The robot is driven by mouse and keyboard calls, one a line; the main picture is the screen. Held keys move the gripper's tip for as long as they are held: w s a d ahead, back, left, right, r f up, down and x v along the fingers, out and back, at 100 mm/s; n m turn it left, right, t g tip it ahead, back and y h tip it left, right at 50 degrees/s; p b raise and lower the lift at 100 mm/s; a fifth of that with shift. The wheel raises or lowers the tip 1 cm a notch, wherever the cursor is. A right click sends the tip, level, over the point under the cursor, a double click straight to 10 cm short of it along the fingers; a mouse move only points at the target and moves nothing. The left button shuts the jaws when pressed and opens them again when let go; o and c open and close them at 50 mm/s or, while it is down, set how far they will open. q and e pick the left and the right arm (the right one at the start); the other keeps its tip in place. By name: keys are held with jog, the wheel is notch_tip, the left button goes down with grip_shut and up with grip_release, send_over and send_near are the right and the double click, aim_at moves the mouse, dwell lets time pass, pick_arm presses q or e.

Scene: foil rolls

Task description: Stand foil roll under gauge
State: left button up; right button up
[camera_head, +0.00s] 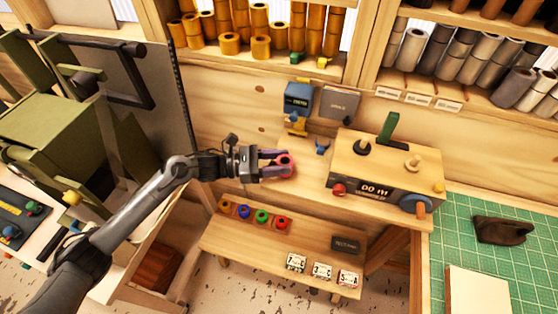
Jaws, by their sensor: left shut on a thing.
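My left gripper (272,166) reaches in from the left and is shut on a small red foil roll (285,166). It holds the roll above the wooden bench, left of the gauge; whether the roll touches the bench I cannot tell. The gauge (384,172) is a wooden box with a dark front panel, a black post and knob, a pale peg, a red knob and a blue-orange wheel. Several coloured rolls, orange, blue, green and red (283,223), sit in a row on the lower shelf. My right gripper is out of view.
A blue device (297,97) and a grey plate (340,104) stand at the back wall. Shelves of gold rolls (261,47) and grey rolls (409,50) are above. A green cutting mat (450,260) lies at right with a dark pouch (502,230). Labelled cards (322,270) lie on the lower shelf.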

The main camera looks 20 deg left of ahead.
pick_arm(q)
jog(key=shift+f+b, duration=0.2)
jog(key=shift+b, duration=0.15)
jog(key=o, duration=1.1)
jog(key=shift+r, duration=0.1)
jog(key=shift+r+p, duration=0.15)
jog(key=shift+p, duration=0.25)
jog(key=shift+s+a, duration=0.1)
jog(key=shift+a, duration=0.1)
jog(key=b+v, duration=0.1)
jog(key=v, duration=0.6)
